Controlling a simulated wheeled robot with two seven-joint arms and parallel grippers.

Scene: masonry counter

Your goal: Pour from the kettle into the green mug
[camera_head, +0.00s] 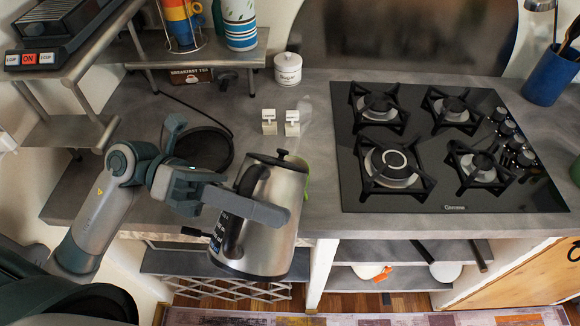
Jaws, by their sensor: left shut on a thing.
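My left gripper (243,200) is shut on the handle of the silver kettle (268,222), which has a black lid and black handle. The kettle is held off its base at the counter's front edge and looks roughly upright. Its lower part overlaps the space in front of the counter. A sliver of green (307,186) shows at the kettle's right side; it may be the green mug, mostly hidden behind the kettle. My right gripper is not in view.
A round black kettle base (206,150) with a cord lies left of the kettle. Two small white shakers (292,123) and a white lidded jar (288,70) stand behind. A black gas hob (440,150) fills the right. Shelves with cups are at upper left.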

